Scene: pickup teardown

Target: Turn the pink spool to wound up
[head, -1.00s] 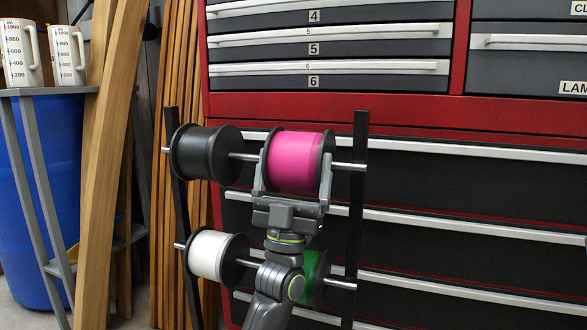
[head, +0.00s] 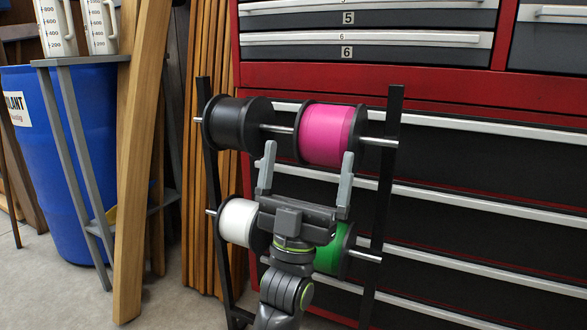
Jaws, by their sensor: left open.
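The pink spool (head: 327,134), with black flanges, sits on the upper rod of a black rack (head: 386,170), at the right end. My left gripper (head: 308,168) is in front of and just below it, with fingers spread wide and nothing between them. The right fingertip shows near the spool's lower right; the left fingertip is left of the spool. I cannot tell whether either finger touches it. My right gripper is not in view.
A black spool (head: 237,124) shares the upper rod. A white spool (head: 238,222) and a green spool (head: 328,255), partly hidden by my gripper, sit on the lower rod. A red and black tool chest (head: 470,160) stands behind. Wood planks (head: 140,170) and a blue barrel (head: 50,150) are left.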

